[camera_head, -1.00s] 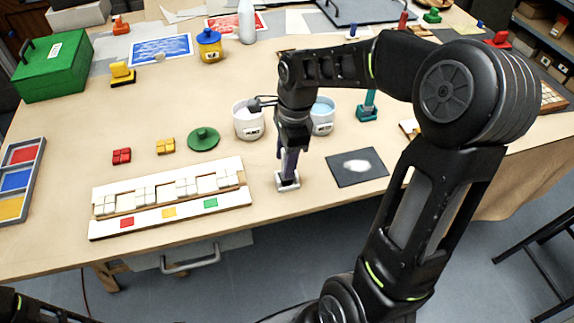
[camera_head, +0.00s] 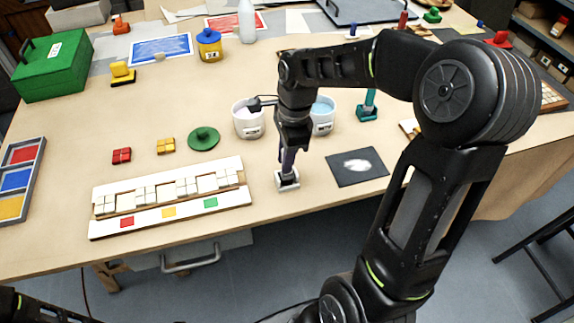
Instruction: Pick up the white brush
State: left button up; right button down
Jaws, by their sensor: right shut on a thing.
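The white brush (camera_head: 287,181) stands upright on the table, its pale base low and its upper part up under my right gripper. My right gripper (camera_head: 289,152) points straight down and is shut on the brush's handle. The fingers and most of the handle are hard to make out behind the dark wrist. I cannot tell whether the base touches the table. My left gripper is not in view; only a bit of my left arm shows at the lower left corner.
Two white cups (camera_head: 248,121) stand close behind the gripper, one with blue content (camera_head: 322,115). A black card with a white patch (camera_head: 357,166) lies to the right. A long panel with tiles (camera_head: 168,199) lies to the left, near a green lidded disc (camera_head: 203,138).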

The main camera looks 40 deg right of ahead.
dwell(0.3)
notch_tip(320, 180, up, 10)
jog(key=shift+b, duration=0.65)
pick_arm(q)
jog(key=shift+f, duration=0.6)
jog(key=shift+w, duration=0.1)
